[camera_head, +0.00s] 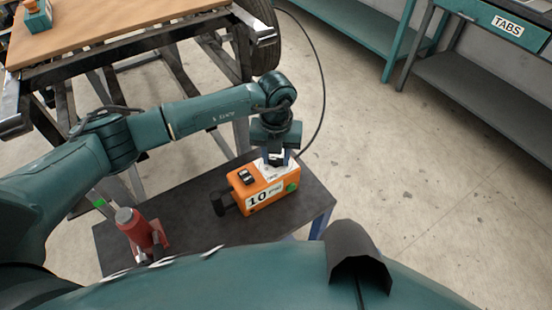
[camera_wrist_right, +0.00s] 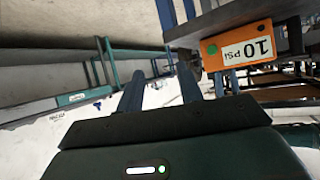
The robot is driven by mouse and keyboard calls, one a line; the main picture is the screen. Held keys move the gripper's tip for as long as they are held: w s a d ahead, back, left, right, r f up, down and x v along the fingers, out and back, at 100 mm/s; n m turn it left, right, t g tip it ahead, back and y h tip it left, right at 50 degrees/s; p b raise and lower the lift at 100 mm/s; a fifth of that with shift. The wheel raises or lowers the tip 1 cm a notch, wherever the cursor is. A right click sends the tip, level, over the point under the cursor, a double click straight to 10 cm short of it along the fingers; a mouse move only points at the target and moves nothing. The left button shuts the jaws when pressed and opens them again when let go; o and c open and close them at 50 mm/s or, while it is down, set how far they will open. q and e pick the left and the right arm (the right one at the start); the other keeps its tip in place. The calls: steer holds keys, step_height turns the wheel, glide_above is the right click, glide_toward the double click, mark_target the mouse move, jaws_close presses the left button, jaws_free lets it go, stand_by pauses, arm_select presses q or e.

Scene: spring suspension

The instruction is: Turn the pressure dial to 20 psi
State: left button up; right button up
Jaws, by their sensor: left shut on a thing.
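The orange pressure box (camera_head: 238,190) stands on a dark bench, with a label reading 10 psi on its front. It also shows, upside down, in the right wrist view (camera_wrist_right: 212,62). My left gripper (camera_head: 276,162) points down over the white plate on top of the box and is shut on the pressure dial, which is mostly hidden between the fingers. My right gripper (camera_wrist_right: 160,92) shows in the right wrist view with its two fingers apart and nothing between them, away from the box.
The dark bench top (camera_head: 300,215) is bare around the box. A red bottle-like jack (camera_head: 139,232) stands at its left. A black cable (camera_head: 321,85) curves behind my left wrist. A metal frame with a wooden board (camera_head: 100,35) is behind; teal shelves are at upper right.

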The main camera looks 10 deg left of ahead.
arm_select(q)
steer(key=shift+f+m+b, duration=0.15)
steer(key=shift+m+b, duration=0.45)
steer(key=shift+m, duration=0.4)
steer(key=m+b, duration=0.2)
steer(key=shift+m, duration=0.3)
steer(key=m+b, duration=0.2)
steer(key=m, duration=0.1)
steer(key=shift+m+b, duration=0.55)
steer(key=shift+m, duration=0.15)
steer(key=shift+m+b, duration=0.3)
steer(key=shift+m, duration=0.2)
arm_select(e)
steer(key=shift+m+y, duration=0.5)
steer(key=shift+m, duration=0.2)
steer(key=f, duration=0.2)
steer(key=a+f, duration=0.1)
steer(key=f, duration=0.1)
steer(key=shift+w, duration=0.2)
arm_select(q)
steer(key=shift+r, duration=0.2)
arm_select(e)
steer(key=shift+s, duration=0.1)
steer(key=shift+d, duration=0.1)
arm_select(q)
steer(key=o, duration=1)
